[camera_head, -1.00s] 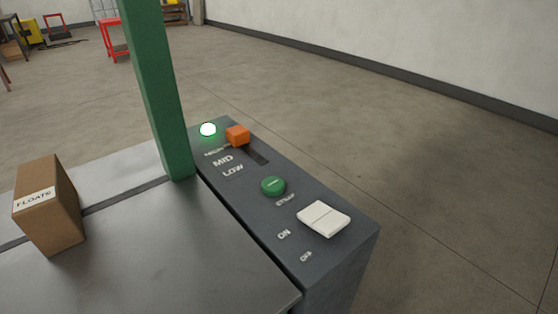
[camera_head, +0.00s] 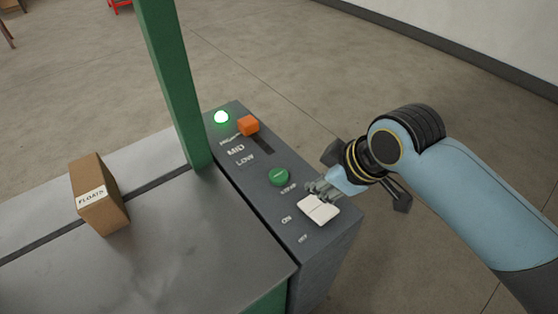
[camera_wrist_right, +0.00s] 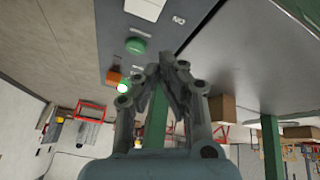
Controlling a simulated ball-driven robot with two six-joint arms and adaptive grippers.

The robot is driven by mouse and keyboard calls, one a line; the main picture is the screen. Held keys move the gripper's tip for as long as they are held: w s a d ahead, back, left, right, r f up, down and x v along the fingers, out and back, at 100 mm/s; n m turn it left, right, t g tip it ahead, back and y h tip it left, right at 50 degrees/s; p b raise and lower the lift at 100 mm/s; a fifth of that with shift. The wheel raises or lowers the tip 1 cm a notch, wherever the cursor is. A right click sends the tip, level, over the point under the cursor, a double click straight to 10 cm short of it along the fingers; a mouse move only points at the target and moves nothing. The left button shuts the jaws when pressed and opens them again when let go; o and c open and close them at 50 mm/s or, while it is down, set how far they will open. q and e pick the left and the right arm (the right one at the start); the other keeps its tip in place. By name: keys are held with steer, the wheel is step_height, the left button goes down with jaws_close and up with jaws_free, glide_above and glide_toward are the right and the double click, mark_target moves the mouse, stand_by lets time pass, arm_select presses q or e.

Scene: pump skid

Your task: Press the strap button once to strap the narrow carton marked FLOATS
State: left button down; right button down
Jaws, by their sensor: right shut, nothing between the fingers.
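The narrow carton marked FLOATS (camera_head: 100,196) stands upright on the grey table top (camera_head: 180,245), across the dark slot line. The green round strap button (camera_head: 279,177) is on the control panel (camera_head: 240,181) at the table's right side; it also shows in the right wrist view (camera_wrist_right: 136,46). My right gripper (camera_head: 312,186) is shut and empty, its fingertips over the panel close to the button and the white switch. In the right wrist view its fingers (camera_wrist_right: 160,75) meet at the tips. I cannot tell its height above the panel. My left gripper is not in view.
The white ON/OFF rocker switch (camera_head: 318,208) lies just in front of the button. An orange slider knob (camera_head: 248,125), set near the HIGH end, and a lit green lamp (camera_head: 221,117) are behind it. A green post (camera_head: 172,80) rises beside the panel.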

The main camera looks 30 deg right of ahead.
mark_target(277, 176)
steer(key=w+f+n+t+y, duration=0.1)
steer(key=w+n, duration=0.5)
steer(key=w, duration=1)
steer(key=shift+w+a+f+t+y, duration=0.25)
steer(key=shift+t+y, duration=0.25)
steer(key=shift+t, duration=0.6)
steer(key=shift+f, duration=0.15)
step_height(277, 176, down, 9)
steer(key=b, duration=0.7)
steer(key=shift+r+b, duration=0.2)
steer(key=shift+b, duration=0.1)
steer(key=shift+f+b, duration=0.35)
steer(key=shift+f, duration=0.05)
steer(key=shift+f+b, duration=0.5)
steer(key=shift+f, duration=0.05)
steer(key=shift+r, duration=0.1)
steer(key=shift+r+p, duration=0.85)
steer(key=shift+r, duration=0.05)
